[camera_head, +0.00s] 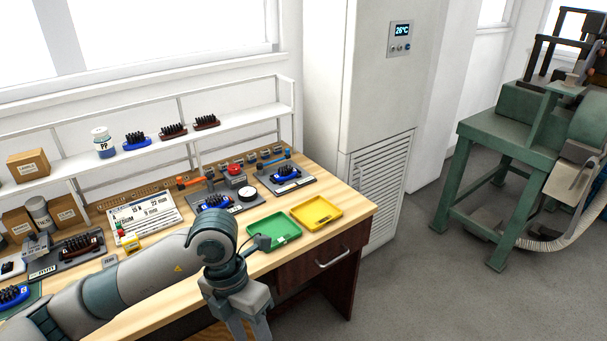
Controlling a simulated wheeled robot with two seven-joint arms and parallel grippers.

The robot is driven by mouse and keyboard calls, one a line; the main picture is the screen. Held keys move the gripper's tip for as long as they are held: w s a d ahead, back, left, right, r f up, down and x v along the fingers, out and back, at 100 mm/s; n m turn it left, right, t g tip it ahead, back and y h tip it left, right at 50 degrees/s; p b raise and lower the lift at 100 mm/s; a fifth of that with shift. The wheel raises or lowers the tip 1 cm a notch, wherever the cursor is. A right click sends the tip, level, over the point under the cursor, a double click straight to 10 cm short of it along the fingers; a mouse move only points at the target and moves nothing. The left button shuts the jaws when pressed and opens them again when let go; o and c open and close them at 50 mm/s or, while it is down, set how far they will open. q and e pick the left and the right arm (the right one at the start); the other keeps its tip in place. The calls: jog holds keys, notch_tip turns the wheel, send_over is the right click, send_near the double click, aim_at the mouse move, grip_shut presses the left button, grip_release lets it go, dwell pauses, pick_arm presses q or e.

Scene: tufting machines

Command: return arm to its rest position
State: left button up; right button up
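My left arm reaches in from the lower left, over the front of the wooden workbench (345,211). It bends down at the wrist. My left gripper (248,331) points down in front of the bench's front edge, its two fingers apart. The fingertips are cut off by the bottom edge of the picture, and nothing shows between the visible parts of the fingers. My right arm and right gripper are not in view.
A green tray (283,236) lies just behind my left wrist, with a yellow tray (316,212) to its right. Brush blocks, tools and a white sign (145,213) fill the bench. A drawer handle (333,259) sticks out at the front. Grey floor (430,300) is clear to the right.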

pick_arm(q)
jog(key=s+d+n+g+h, duration=0.2)
jog(key=d+n+g+h, duration=0.25)
jog(key=d+h, duration=0.95)
jog(key=w+f+n+t+h, duration=0.4)
jog(key=w+f+n+t, duration=0.2)
jog(key=w+n+t, duration=0.75)
jog(key=w+a+f+n+t+y, duration=0.2)
jog(key=a+f+n+t+y, duration=0.45)
jog(key=f+n, duration=0.45)
jog(key=s+a+f+n+g+y, duration=0.1)
jog(key=s+a+f+n+y, duration=0.2)
jog(key=f, duration=0.5)
jog(key=s+a+f+n+y, duration=0.2)
jog(key=s+a+f+y, duration=0.15)
jog(key=f, duration=0.55)
jog(key=s+a+f+n+g+y, duration=0.15)
jog(key=s+a+f, duration=0.25)
jog(key=f, duration=0.4)
jog(key=s+a+f+n+g+y, duration=0.2)
jog(key=s+f, duration=0.5)
jog(key=s, duration=0.4)
jog(key=s+a+f+n+g+y, duration=0.1)
jog(key=s+a+f+n+g, duration=0.1)
jog(key=s+f, duration=0.6)
jog(key=s+a+g, duration=0.1)
jog(key=s, duration=0.2)
jog(key=shift+s+a+f+y, duration=0.2)
jog(key=shift+s+a+y, duration=0.05)
jog(key=shift+s+y, duration=0.1)
